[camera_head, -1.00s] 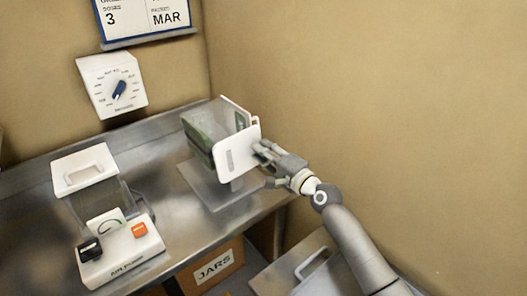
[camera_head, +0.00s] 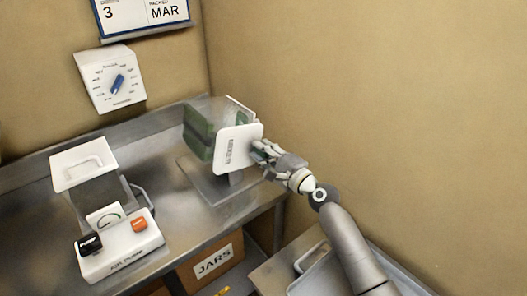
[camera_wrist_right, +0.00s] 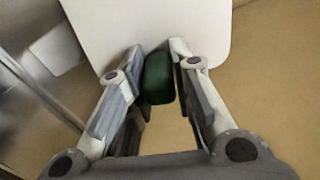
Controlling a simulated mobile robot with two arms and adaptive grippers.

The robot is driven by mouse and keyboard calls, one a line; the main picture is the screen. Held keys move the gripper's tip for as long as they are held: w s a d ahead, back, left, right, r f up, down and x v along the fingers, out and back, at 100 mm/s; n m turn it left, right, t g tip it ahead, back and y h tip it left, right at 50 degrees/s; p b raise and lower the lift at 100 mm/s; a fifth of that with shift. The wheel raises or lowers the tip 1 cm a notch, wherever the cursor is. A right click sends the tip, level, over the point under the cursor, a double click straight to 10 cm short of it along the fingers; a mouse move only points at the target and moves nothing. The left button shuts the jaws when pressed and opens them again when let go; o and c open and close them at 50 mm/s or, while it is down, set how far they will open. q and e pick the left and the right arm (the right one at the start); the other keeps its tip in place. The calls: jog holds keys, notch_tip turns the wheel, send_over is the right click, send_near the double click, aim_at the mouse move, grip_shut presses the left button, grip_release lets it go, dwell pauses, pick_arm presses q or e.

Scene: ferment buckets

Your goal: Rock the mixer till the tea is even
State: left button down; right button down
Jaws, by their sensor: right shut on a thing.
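The mixer (camera_head: 238,148) stands on a grey base plate on the steel bench. It has a white end plate with lettering and a clear box body with green inside at its left. My right gripper (camera_head: 262,153) is at the white plate's right side. In the right wrist view, my right gripper (camera_wrist_right: 157,78) is shut on a dark green handle (camera_wrist_right: 158,80) in front of the white plate. The tea's evenness cannot be told. My left gripper is not in view.
An air pump (camera_head: 122,245) with an orange button and a black knob stands at the bench's left. A dial box (camera_head: 110,80) and a calendar (camera_head: 143,14) hang on the wall. A box labelled JARS (camera_head: 213,262) sits below. A grey tray (camera_head: 318,278) lies lower right.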

jog(key=c, duration=1.3)
grip_release()
jog(key=v, duration=1.2)
